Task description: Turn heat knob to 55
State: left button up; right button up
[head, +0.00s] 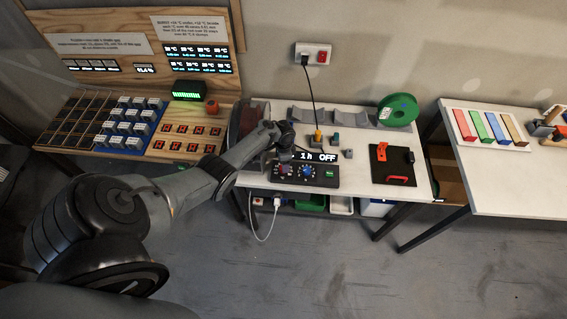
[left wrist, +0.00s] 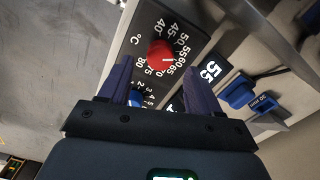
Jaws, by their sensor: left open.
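The red heat knob (left wrist: 157,50) is on a black panel with a printed °C scale. Its white mark points to the 55–60 part of the scale. A blue knob (left wrist: 136,97) shows lower down, partly hidden by the gripper. In the head view my left gripper (head: 284,153) is over the black control box (head: 325,176), covering part of its display. My right gripper is not in view.
The white table (head: 358,150) also holds a green spool (head: 398,110), a black plate (head: 392,164) with a red handle, and small yellow and blue connectors. A wooden station (head: 150,140) stands left. A white cable (head: 268,222) hangs below the table.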

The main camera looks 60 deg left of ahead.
pick_arm(q)
notch_tip(320, 180, up, 8)
jog(key=p, duration=0.2)
jog(key=shift+f, duration=0.25)
jog(key=shift+p, duration=0.3)
jog(key=s+d+r+t+p, duration=0.1)
jog(key=s+d+r+p, duration=0.2)
jog(key=s+d+r, duration=0.3)
jog(key=s+d+r+n+t+p, duration=0.1)
jog(key=s+d+r+p, duration=0.3)
jog(key=d+r, duration=0.8)
jog(key=s+d+r+t+p, duration=0.1)
jog(key=s+d+r+p, duration=0.3)
jog(key=s+d+r, duration=0.5)
jog(key=d, duration=0.5)
jog(key=shift+d+r+t, duration=0.3)
jog(key=shift+r, duration=0.1)
